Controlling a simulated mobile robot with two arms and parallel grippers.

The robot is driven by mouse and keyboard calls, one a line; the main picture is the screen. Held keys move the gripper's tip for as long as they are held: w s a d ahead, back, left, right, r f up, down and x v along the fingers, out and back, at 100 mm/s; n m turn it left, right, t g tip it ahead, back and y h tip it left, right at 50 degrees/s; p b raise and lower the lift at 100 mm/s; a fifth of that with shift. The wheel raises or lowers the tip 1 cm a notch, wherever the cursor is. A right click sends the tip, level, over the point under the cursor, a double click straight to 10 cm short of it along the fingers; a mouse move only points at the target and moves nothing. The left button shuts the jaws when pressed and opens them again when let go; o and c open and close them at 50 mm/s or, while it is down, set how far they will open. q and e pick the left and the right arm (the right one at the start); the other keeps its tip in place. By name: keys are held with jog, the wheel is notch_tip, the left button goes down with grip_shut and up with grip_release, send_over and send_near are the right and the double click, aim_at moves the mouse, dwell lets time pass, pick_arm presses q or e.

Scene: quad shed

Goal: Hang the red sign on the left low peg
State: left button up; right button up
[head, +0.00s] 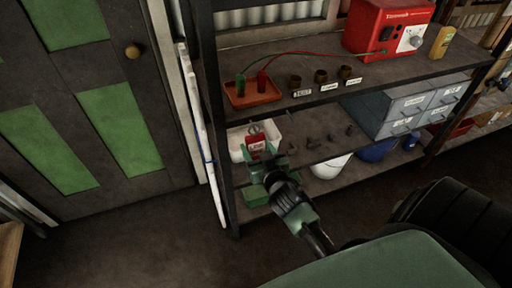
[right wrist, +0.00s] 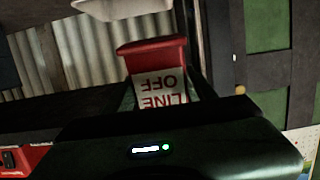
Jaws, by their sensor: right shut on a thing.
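The red sign (head: 256,142) with a white label is held in my right gripper (head: 259,156), in front of the shelving unit. In the right wrist view the sign (right wrist: 160,55) shows upside down, its label reading "LINE OFF", with its lower part between the fingers of my right gripper (right wrist: 168,100). In the head view the sign overlaps a white tray (head: 237,150); whether they touch I cannot tell. Several small dark shapes (head: 312,142) stand on the middle shelf; whether they are pegs I cannot tell. The left low peg is not clearly seen. My left gripper is out of view.
The upper shelf holds an orange tray (head: 252,97), several small labelled pots (head: 321,77) and a red box (head: 385,28). Grey drawers (head: 410,105) stand at the right. A dark shelf post (head: 211,130) rises left of my gripper. A green-panelled door (head: 95,100) is further left.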

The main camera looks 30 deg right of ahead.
jog(key=o, duration=1.5)
